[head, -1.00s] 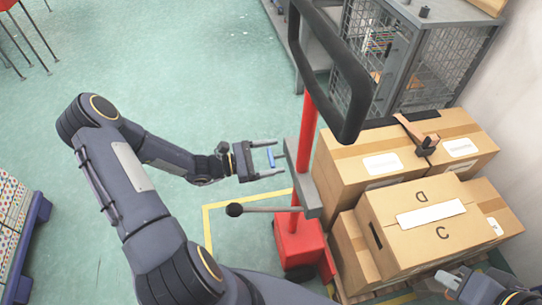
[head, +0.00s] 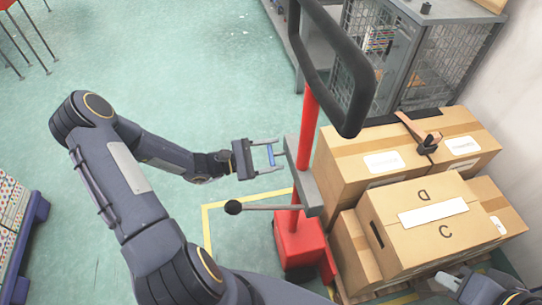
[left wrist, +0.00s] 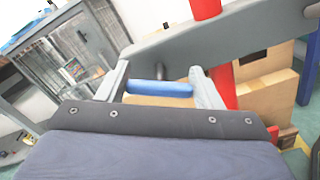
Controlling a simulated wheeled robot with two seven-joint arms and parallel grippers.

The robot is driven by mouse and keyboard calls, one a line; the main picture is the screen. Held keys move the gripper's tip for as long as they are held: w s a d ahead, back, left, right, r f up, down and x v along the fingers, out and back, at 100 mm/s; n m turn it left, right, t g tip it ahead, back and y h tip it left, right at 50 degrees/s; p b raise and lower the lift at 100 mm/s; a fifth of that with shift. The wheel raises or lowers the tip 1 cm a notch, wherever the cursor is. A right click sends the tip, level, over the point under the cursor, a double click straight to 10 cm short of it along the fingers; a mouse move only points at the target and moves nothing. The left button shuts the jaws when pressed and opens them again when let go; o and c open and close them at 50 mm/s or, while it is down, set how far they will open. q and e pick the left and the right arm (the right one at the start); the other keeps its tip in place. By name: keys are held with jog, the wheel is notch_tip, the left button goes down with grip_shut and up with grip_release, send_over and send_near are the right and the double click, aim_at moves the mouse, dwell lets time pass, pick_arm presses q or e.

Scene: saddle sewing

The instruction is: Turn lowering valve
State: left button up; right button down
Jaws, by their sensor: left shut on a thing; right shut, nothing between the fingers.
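The lowering valve (head: 270,155) is a small blue bar on the left side of the grey bracket (head: 305,180) of a red pallet jack. In the left wrist view the blue bar (left wrist: 160,88) spans between the two fingers, under the grey bracket with a short pin next to it. My left gripper (head: 279,155) is shut on the blue bar, its fingers pointing right toward the red mast; its fingers also show in the left wrist view (left wrist: 163,85). My right gripper (head: 449,283) is shut and empty at the lower right, by the boxes.
A black-knobbed lever (head: 233,208) sticks out left below my left gripper. The jack's black loop handle (head: 355,100) rises above the red mast (head: 308,125). Stacked cardboard boxes (head: 420,225) stand right, a wire cage (head: 440,60) behind.

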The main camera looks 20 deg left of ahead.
pick_arm(q)
jog(key=m+b, duration=0.1)
jog(key=m, duration=0.1)
jog(key=m+b, duration=0.2)
jog(key=m, duration=0.1)
jog(key=shift+s+f+m+b, duration=0.1)
jog(key=shift+f+m+b, duration=0.2)
jog(key=shift+b, duration=0.1)
jog(key=m+b, duration=0.3)
jog(key=m, duration=0.1)
jog(key=shift+d+f, duration=0.1)
jog(key=shift+m+b, duration=0.9)
jog(key=shift+b, duration=0.15)
jog(key=o, duration=1)
jog(key=p+v, duration=0.1)
jog(key=v, duration=0.7)
